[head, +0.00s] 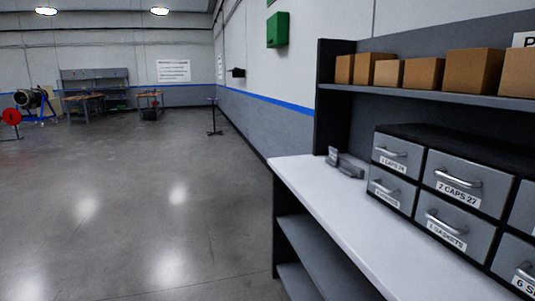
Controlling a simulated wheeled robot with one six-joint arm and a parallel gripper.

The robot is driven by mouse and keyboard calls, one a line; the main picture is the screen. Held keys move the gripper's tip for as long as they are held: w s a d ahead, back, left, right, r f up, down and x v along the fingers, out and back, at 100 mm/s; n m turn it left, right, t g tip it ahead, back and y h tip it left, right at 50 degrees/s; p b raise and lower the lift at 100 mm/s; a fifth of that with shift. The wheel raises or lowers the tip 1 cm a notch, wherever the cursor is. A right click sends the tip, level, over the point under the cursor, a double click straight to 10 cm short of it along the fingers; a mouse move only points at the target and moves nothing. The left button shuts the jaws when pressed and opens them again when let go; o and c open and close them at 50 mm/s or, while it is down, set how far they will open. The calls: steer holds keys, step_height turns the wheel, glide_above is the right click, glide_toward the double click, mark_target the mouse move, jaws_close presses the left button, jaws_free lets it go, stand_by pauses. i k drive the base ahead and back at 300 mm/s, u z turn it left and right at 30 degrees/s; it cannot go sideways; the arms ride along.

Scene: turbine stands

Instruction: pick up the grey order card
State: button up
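A small grey upright piece (333,157) stands on the white worktop (310,190) near its far left end. It could be the grey order card, but it is too small to be sure. A low darker grey block (351,168) sits right next to it. I cannot tell whether the two touch. My gripper is not in view.
A drawer cabinet (420,174) with labelled grey drawers stands on the worktop at right. A shelf (430,95) above holds several cardboard boxes (412,73). Open floor (150,190) lies left of the bench. A thin stand (214,118) and work tables (85,103) are far back.

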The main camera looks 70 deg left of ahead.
mark_target(333, 153)
steer(key=u, duration=1.85)
